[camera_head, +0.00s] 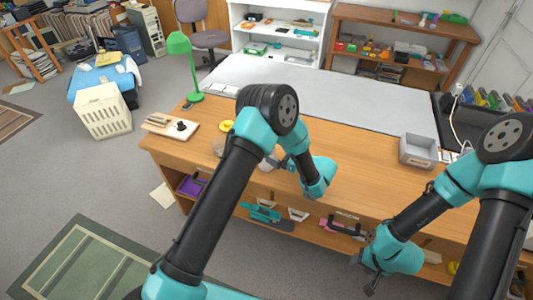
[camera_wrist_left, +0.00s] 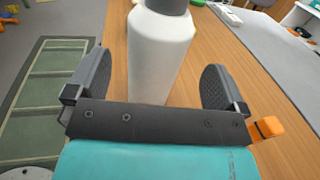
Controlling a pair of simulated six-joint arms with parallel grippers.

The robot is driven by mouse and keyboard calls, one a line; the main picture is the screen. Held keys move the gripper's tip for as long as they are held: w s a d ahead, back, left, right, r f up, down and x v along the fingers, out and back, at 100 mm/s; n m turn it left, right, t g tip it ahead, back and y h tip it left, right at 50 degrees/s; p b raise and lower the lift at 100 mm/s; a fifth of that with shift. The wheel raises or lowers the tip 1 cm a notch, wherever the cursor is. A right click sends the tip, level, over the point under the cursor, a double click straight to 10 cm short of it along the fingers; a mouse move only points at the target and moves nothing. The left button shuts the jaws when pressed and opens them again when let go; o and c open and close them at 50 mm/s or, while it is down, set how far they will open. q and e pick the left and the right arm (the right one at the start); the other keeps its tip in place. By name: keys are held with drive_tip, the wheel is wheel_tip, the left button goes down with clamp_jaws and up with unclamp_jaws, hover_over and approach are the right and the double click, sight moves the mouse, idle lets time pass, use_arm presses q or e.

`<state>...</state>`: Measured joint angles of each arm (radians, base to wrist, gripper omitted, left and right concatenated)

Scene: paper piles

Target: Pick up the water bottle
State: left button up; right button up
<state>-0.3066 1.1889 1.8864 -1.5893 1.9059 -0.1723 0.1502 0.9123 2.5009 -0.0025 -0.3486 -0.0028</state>
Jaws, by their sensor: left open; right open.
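The water bottle is white with a grey cap, and in the left wrist view the bottle (camera_wrist_left: 160,50) stands upright between the two fingers of my left gripper (camera_wrist_left: 155,85). The fingers are open, with a gap visible on the bottle's right side. In the head view a small pale part of the bottle (camera_head: 267,162) shows by my left gripper (camera_head: 280,162); my left arm hides most of it. My right gripper (camera_head: 367,275) is open and empty, low in front of the table's front edge and far from the bottle.
A grey bin (camera_head: 419,151) stands at the right. An orange object (camera_wrist_left: 267,128) lies near the left gripper.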

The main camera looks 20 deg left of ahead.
use_arm(q)
drive_tip(key=x, duration=0.5)
drive_tip(key=shift+s+a, duration=0.1)
drive_tip(key=shift+c, duration=0.3)
drive_tip(key=c, duration=1)
